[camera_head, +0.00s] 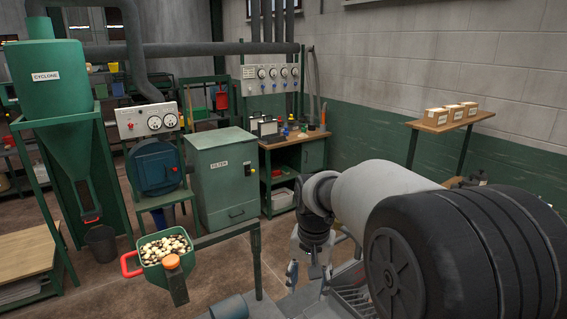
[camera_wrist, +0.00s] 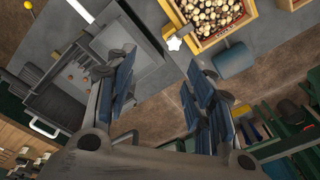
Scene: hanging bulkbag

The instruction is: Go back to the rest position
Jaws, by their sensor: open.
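My gripper (camera_head: 307,272) hangs pointing down at the end of my arm, right of the middle in the head view. In the wrist view my gripper (camera_wrist: 165,75) shows two blue-padded fingers spread wide apart. Nothing is between them; the brown floor shows through the gap. The gripper is apart from the green container (camera_head: 150,257) with a red handle, which is full of pale and brown round pieces. No bulk bag is seen in either view.
A green cyclone (camera_head: 48,90), a blue round machine (camera_head: 156,167) and a green filter cabinet (camera_head: 222,178) stand behind. A workbench (camera_head: 290,143) and a shelf with boxes (camera_head: 450,120) line the wall. The wrist view shows a yellow-rimmed box (camera_wrist: 243,22) of round pieces.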

